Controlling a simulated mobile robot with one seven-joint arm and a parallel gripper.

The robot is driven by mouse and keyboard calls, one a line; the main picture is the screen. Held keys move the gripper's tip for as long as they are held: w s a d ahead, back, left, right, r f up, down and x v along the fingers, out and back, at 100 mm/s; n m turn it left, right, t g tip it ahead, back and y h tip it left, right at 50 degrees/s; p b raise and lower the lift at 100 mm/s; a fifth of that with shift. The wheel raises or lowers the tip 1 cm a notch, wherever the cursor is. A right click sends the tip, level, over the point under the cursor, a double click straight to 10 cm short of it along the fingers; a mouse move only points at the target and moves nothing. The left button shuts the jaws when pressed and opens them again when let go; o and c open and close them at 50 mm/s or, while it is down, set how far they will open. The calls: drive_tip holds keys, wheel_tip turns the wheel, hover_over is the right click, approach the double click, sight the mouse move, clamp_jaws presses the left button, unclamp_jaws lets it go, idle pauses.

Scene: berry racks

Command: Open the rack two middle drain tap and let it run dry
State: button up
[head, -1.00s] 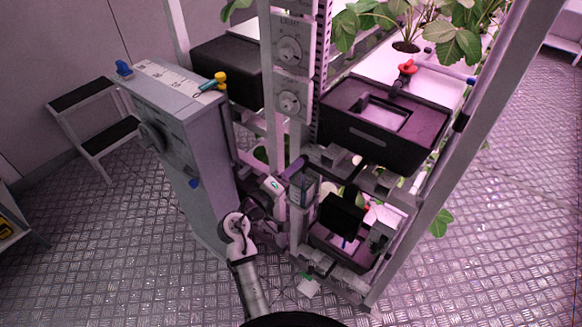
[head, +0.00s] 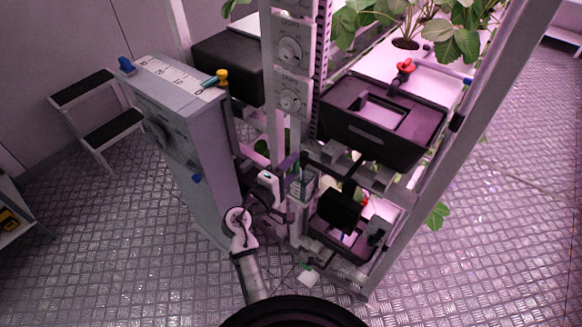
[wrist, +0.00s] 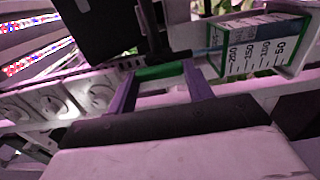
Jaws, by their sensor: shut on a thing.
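My gripper (wrist: 160,80) has purple fingers, and they are shut on a small green bar (wrist: 160,72) in the wrist view. I cannot tell whether the bar is a tap handle. In the head view my gripper (head: 293,163) is at the rack's front post, left of the lower black tank (head: 322,237). A scaled container (wrist: 262,45) marked 50 to 200 is just right of the fingers in the wrist view. A small red part (head: 365,200) shows at the lower tank, partly hidden.
A black panel (head: 340,211) hangs over the lower tank. A step stool (head: 95,105) stands at left. The floor at right is clear.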

drive_tip(key=o, duration=1)
drive_tip(key=b+v, duration=0.4)
drive_tip(key=v, duration=1)
